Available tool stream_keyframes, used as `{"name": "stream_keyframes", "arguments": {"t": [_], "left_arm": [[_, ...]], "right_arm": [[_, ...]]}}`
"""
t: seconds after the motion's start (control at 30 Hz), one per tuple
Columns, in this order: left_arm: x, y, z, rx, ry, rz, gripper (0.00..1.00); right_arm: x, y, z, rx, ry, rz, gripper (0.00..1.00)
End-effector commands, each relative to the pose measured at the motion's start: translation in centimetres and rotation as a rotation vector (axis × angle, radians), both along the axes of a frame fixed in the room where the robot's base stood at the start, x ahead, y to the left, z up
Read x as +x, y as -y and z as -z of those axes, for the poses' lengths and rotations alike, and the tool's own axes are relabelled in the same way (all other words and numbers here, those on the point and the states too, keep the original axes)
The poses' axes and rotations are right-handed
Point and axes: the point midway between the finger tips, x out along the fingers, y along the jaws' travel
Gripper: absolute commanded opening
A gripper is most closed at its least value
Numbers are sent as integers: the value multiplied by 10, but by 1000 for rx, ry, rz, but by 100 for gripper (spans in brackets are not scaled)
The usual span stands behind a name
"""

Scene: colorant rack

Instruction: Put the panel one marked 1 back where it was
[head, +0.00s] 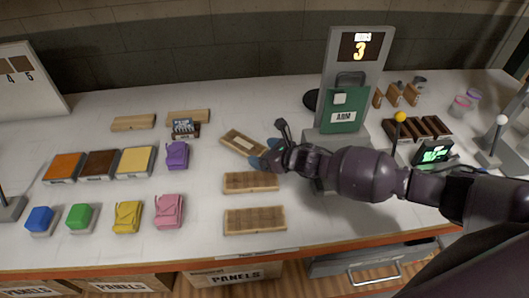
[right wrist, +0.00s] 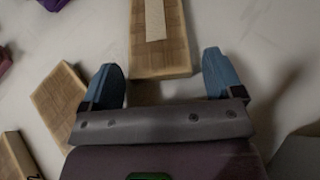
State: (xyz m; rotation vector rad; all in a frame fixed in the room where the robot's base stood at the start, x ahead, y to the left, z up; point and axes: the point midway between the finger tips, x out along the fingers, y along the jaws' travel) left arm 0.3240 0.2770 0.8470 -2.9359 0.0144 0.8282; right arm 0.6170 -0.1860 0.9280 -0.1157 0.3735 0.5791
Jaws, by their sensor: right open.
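A wooden panel with a pale label strip (head: 240,142) lies tilted at the middle of the table; no number can be read on it. It also shows in the right wrist view (right wrist: 158,62). My right gripper (head: 268,153) is at its right end, open, with one blue finger on each side of that end and a gap to both. I cannot tell which panel is marked 1. My left gripper is not in view.
A grey stand showing a yellow 3 (head: 359,50) holds a green ARM plate (head: 343,113) behind my right arm. Brown, orange and cream blocks (head: 135,160) and coloured pouches (head: 170,210) stand left. A dark slotted rack (head: 425,129) is right. Bare table lies behind the labelled panel.

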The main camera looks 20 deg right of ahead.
Motion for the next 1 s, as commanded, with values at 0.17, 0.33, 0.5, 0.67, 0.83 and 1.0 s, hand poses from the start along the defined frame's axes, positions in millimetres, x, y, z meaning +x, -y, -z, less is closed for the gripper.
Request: {"name": "stream_keyframes", "arguments": {"t": [0.17,0.33,0.5,0.67,0.83,1.0], "left_arm": [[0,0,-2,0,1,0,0],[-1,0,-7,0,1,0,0],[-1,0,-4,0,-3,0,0],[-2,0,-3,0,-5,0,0],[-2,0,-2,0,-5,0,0],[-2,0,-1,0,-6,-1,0]], "right_arm": [[-7,0,8,-11,-17,-2,94],[-13,6,-4,-12,-16,-1,94],[-35,21,-18,-10,-12,-2,94],[-58,37,-31,-8,-10,-2,94],[-79,51,-43,-7,-9,-1,94],[-91,59,-50,-5,-7,-2,94]]}}
